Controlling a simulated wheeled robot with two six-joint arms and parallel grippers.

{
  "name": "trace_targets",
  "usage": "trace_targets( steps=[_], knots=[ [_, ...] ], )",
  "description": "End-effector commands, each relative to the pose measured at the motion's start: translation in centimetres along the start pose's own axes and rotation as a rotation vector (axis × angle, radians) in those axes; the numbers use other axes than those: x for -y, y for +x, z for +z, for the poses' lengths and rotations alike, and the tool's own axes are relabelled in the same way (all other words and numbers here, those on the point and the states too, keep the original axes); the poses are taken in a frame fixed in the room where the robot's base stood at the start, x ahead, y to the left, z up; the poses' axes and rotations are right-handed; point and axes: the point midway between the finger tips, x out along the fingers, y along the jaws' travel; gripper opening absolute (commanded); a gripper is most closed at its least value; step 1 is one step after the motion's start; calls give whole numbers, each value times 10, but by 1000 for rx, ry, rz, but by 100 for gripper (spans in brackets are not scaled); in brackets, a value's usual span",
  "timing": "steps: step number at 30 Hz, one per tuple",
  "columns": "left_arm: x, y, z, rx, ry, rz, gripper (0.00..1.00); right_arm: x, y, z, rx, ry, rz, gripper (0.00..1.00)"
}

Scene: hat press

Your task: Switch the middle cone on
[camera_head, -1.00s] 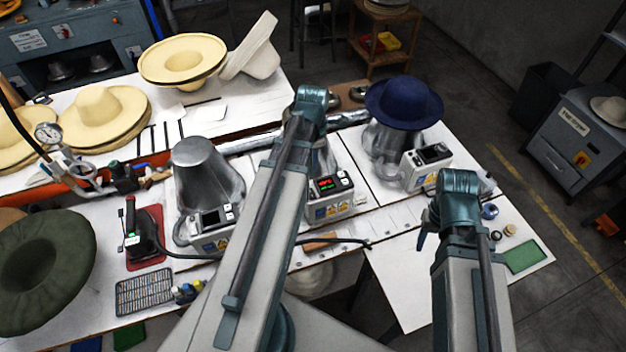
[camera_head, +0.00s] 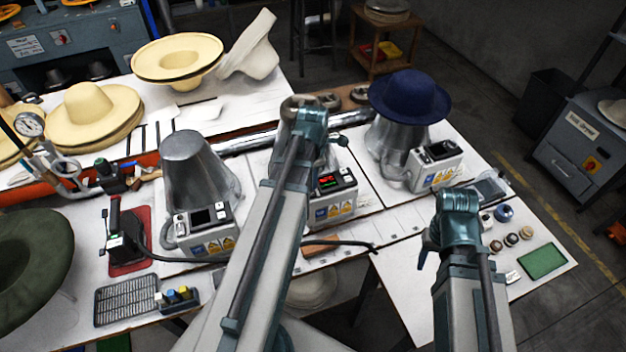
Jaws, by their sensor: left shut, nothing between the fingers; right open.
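The middle metal cone (camera_head: 325,158) stands on the table, largely hidden behind my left arm. Its white control box (camera_head: 332,205) shows to the right of the arm, with a lit display (camera_head: 328,182) in red and green. The left cone (camera_head: 193,168) is bare, and its box (camera_head: 208,228) has a dark display. The right cone (camera_head: 400,137) wears a dark blue hat (camera_head: 409,95); its box (camera_head: 436,167) has a dark display. My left arm rises across the middle cone, and its gripper fingers are hidden. My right arm stands over the table's right part; its fingers are hidden too.
Cream hats (camera_head: 95,115) stand at the back left, and a dark green hat (camera_head: 35,255) at the left edge. A black iron-like tool (camera_head: 125,235) on a red pad and a grey grid tray (camera_head: 133,298) lie front left. A green pad (camera_head: 543,260) lies at the right.

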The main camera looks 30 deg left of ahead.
Motion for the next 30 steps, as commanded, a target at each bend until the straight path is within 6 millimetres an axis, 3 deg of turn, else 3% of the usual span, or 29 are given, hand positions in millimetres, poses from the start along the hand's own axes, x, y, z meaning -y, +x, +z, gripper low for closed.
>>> trace_targets(
  steps=[1, 6, 30],
  knots=[
    [0, 14, 0, 0, 0, 0, 0, 1, 14, -1, 0, -1, 0, 50],
    [0, 27, 0, 0, 0, 0, 0, 3, 27, -2, 0, -1, 0, 50],
    [2, 34, 0, -1, 0, -2, 0, 3, 34, -2, 0, 0, 0, 50]
  ],
)
